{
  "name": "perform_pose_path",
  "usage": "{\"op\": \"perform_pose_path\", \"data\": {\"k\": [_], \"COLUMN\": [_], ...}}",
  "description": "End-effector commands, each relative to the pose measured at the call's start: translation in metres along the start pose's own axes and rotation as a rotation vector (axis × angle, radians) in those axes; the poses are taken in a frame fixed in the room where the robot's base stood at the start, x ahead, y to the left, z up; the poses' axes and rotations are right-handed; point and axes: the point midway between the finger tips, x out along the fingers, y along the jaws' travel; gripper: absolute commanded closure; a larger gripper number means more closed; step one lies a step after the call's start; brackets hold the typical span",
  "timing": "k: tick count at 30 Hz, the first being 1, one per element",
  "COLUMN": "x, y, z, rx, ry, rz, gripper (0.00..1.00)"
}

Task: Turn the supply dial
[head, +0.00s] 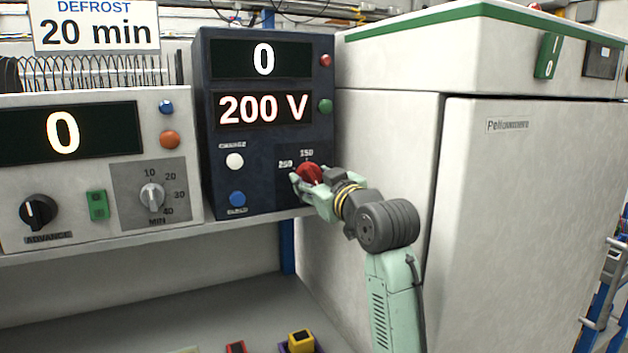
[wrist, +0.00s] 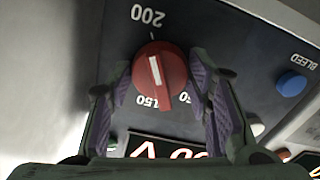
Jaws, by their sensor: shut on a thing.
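The red supply dial (head: 309,173) sits low on the front of the dark blue supply unit (head: 262,145). In the wrist view the dial (wrist: 160,76) is a round red knob with a white line running roughly between the 200 and 150 marks; I cannot tell which end points. My gripper (head: 311,184) is at the panel, shut on the dial. In the wrist view my gripper (wrist: 160,84) has one purple-padded finger on each side of the knob. The unit's lower display (head: 262,109) reads 200 V and the upper one (head: 262,60) reads 0.
A white button (head: 235,161) and a blue button (head: 237,199) are left of the dial. A defrost unit (head: 95,215) stands at the left. A large white cabinet (head: 390,140) stands close on the right. Small coloured blocks lie on the lower shelf.

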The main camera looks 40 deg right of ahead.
Motion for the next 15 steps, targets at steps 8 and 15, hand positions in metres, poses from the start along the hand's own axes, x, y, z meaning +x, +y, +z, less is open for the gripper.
{"op": "perform_pose_path", "data": {"k": [8, 15], "x": [0.0, 0.0005], "y": [-0.0002, -0.0009], "z": [-0.0002, -0.0007], "rx": [0.01, 0.101], "ry": [0.0, 0.001], "rz": [-0.001, -0.002], "gripper": [0.82, 0.83]}}
